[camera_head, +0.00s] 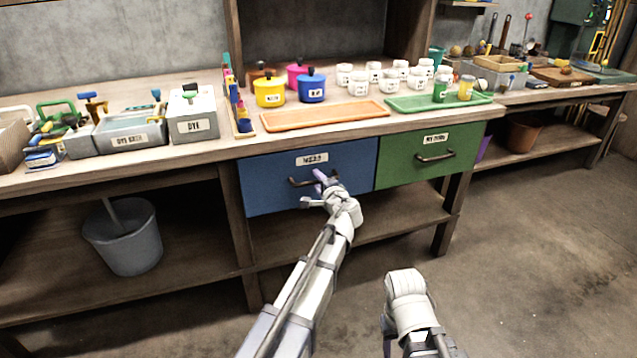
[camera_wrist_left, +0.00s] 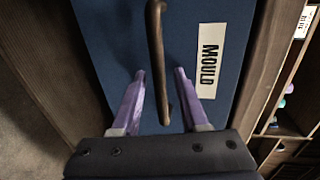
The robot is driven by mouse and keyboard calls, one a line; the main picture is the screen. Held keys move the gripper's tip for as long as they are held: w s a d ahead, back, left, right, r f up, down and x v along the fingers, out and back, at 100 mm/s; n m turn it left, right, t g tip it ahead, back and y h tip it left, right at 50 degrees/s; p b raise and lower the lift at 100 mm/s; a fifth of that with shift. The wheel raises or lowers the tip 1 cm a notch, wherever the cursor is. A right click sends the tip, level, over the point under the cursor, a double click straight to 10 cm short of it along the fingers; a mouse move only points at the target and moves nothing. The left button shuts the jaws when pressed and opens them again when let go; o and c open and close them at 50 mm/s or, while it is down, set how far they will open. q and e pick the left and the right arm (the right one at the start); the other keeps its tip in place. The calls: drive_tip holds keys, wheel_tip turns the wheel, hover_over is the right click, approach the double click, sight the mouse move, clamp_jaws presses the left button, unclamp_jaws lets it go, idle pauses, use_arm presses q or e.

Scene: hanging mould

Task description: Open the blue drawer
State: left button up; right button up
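The blue drawer (camera_head: 270,190) is set under the bench top. Its front looks flush with the frame, so it appears shut. It has a dark bar handle (camera_head: 300,183) and a white label, which reads MOULD in the left wrist view. My left gripper (camera_head: 317,188) is at the right part of the handle. In the left wrist view, its two purple fingers (camera_wrist_left: 160,92) are apart, with the end of the handle (camera_wrist_left: 156,50) between them. I see a gap on both sides of the bar. My right arm shows at the bottom, but its gripper is not visible.
A green drawer (camera_head: 415,160) with its own handle is right beside the blue one. An orange tray (camera_head: 325,115), pots and jars stand on the bench above. A grey bucket (camera_head: 125,240) is on the lower shelf at left. The floor in front is clear.

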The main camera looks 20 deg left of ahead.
use_arm(q)
clamp_jaws()
idle(1.2)
